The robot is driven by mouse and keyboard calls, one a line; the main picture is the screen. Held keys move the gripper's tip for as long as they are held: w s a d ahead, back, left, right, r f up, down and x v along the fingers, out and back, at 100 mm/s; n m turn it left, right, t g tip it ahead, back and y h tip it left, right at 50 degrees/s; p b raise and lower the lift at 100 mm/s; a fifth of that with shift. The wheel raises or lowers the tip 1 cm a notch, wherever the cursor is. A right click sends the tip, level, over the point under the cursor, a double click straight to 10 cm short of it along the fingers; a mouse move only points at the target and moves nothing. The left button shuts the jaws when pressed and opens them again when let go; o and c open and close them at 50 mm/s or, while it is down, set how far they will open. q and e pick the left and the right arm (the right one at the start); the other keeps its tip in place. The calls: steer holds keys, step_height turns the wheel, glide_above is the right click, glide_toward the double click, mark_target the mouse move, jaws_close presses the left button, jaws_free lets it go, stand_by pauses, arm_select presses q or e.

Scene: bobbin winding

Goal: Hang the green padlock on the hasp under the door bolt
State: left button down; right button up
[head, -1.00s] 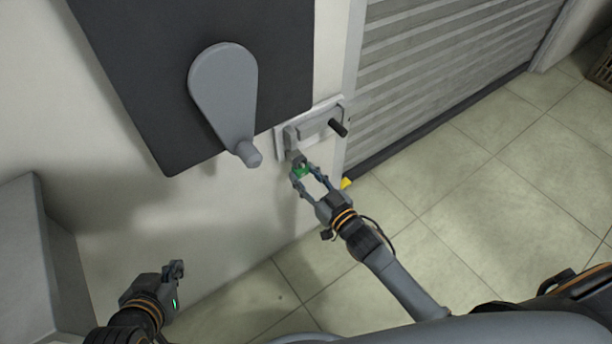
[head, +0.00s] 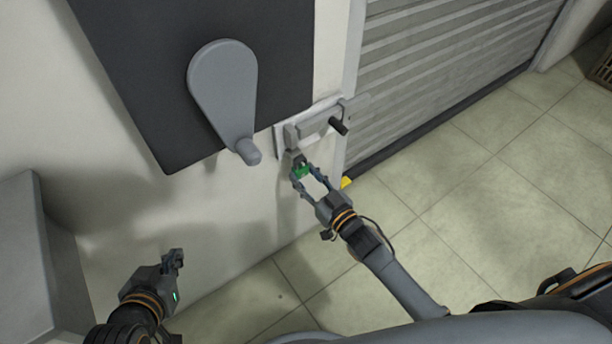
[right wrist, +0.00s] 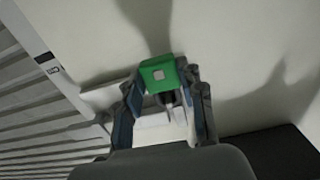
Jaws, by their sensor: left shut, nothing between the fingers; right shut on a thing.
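The green padlock (head: 301,171) is between the fingertips of my right gripper (head: 303,174), which is shut on it. The padlock is just below the grey hasp (head: 296,157) under the door bolt (head: 318,122). In the right wrist view the green padlock body (right wrist: 158,76) faces the camera between the fingertips. Its shackle is mostly hidden, and I cannot tell whether it passes through the hasp. My left gripper (head: 173,258) is shut and empty at the lower left, well away from the bolt.
A grey crank lever (head: 224,85) projects from the dark panel (head: 140,70), up and left of the hasp. The bolt has a black knob (head: 339,126). A ribbed shutter (head: 430,70) is to the right. Open tiled floor (head: 440,200) lies below, with a yellow piece (head: 346,183) near the wall.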

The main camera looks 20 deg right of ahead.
steer(key=shift+f, duration=0.15)
steer(key=o, duration=1.4)
steer(key=shift+c, duration=0.2)
steer(key=shift+s, duration=0.1)
steer(key=v, duration=1.2)
